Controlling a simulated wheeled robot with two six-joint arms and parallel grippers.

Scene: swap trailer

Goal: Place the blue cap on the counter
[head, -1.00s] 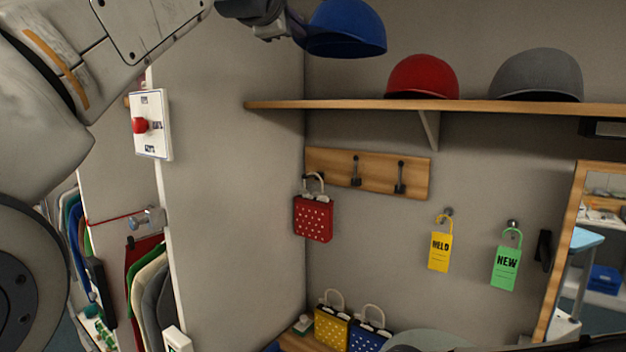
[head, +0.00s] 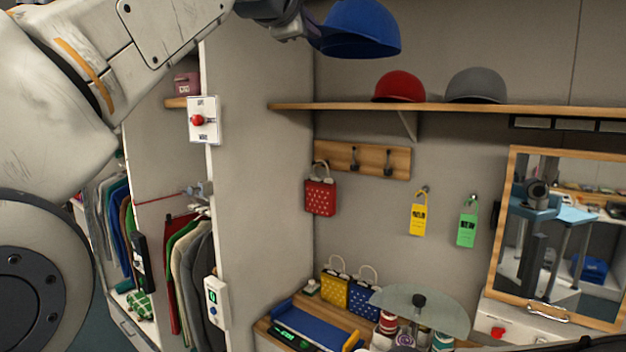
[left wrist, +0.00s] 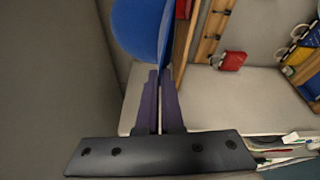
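The blue cap (head: 362,30) is held up at the top of the head view, brim side down and above the level of the wooden shelf. My left gripper (head: 303,28) is shut on its left edge. In the left wrist view the blue cap (left wrist: 143,28) is at the ends of the nearly closed fingers (left wrist: 160,80). The wooden counter (head: 340,311) is low in the head view, well below the cap. Only part of its top shows. My right gripper is not in view.
The shelf (head: 300,107) carries a red cap (head: 399,87) and a grey cap (head: 476,86). On the counter stand a yellow bag (head: 335,291), a blue bag (head: 363,299), a blue tray-like item (head: 318,325) and a glass-topped stand (head: 420,305). A mirror (head: 560,235) is at right.

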